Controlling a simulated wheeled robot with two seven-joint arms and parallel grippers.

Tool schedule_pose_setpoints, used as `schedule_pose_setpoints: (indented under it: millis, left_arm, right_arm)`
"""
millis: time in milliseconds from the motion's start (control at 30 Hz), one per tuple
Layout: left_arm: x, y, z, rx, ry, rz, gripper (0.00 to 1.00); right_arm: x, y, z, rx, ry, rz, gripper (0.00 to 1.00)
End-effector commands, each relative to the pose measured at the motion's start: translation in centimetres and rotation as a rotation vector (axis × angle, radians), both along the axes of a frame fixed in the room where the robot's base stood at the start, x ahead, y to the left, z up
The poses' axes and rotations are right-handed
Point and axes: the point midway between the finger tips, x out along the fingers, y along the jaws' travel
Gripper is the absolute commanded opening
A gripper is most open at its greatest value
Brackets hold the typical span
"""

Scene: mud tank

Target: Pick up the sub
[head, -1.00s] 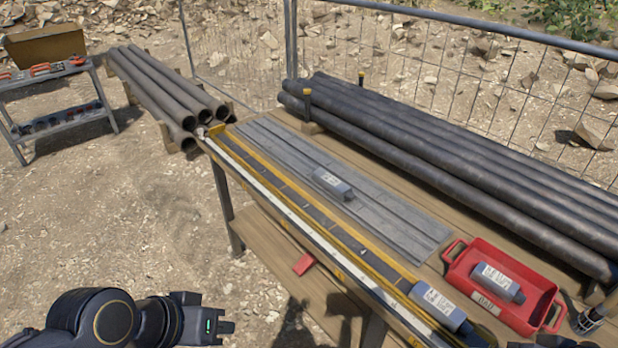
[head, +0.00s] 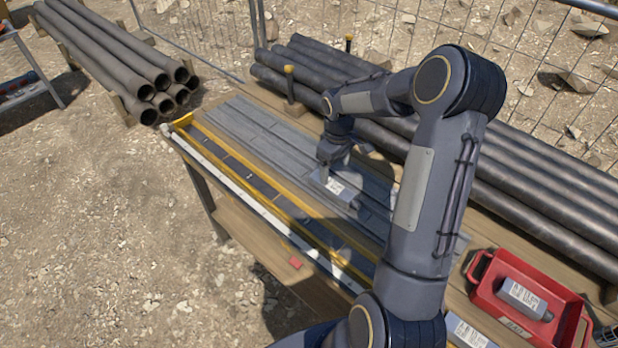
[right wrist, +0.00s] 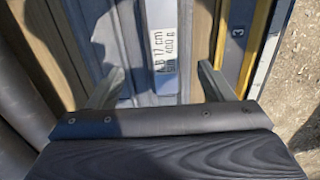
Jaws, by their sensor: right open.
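A grey sub (head: 338,186) with a white label lies on the grey slats of the bench, partly hidden by my right arm. My right gripper (head: 330,160) is just above it, pointing down. In the right wrist view the sub (right wrist: 164,50) lies between the two open fingers of the gripper (right wrist: 160,80), with a gap on each side. Its label shows "17 cm" and "400 g". A second labelled sub (head: 524,296) lies in the red tray (head: 482,289), and a third (head: 468,332) is at the bottom edge. My left gripper is not in view.
Dark pipes (head: 540,190) lie along the back of the bench. A yellow-edged measuring channel (head: 255,190) runs along its front. Grey pipes (head: 110,50) are stacked at upper left, and a wire fence (head: 420,40) stands behind. Open gravel lies at left.

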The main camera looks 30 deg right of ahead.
Motion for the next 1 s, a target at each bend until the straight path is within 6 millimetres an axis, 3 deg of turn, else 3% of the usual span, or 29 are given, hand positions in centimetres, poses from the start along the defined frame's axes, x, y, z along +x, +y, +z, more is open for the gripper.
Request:
schedule_pose_setpoints:
  millis: [500,767,1000]
  left_arm:
    - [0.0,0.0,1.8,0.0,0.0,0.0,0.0]
    - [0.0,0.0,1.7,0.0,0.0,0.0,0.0]
    - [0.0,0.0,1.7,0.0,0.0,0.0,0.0]
  right_arm:
    - [-0.2,0.5,-6.5,0.002,0.003,-0.002,0.74]
    - [-0.2,0.5,-7.0,0.0,-0.001,-0.002,0.74]
    - [-0.2,0.5,-7.0,0.001,-0.001,-0.002,0.47]
